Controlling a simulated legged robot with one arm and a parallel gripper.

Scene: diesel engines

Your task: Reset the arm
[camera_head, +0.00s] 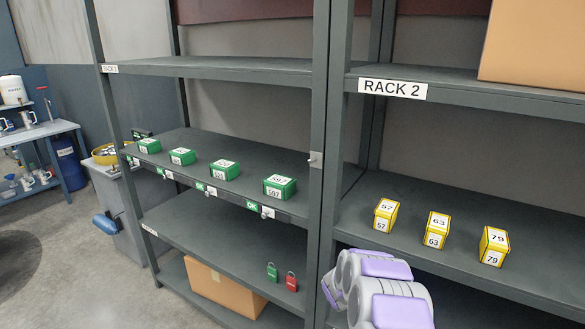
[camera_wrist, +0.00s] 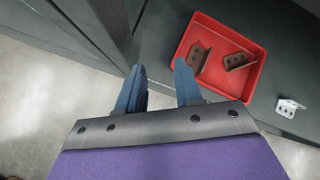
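My gripper (camera_wrist: 158,88) shows in the wrist view with its two blue fingers apart and nothing between them. It hangs over the shelf edge and floor, just left of a red tray (camera_wrist: 254,88). In the head view my grey and lilac arm (camera_head: 378,290) shows at the bottom right, in front of Rack 2 (camera_head: 470,195). My gripper is hidden in the head view.
Yellow boxes (camera_head: 436,231) stand on Rack 2's shelf. Several green boxes (camera_head: 280,187) line the left rack. Below are a cardboard box (camera_head: 226,290) and two padlocks (camera_head: 291,282). Open floor (camera_head: 70,265) lies left.

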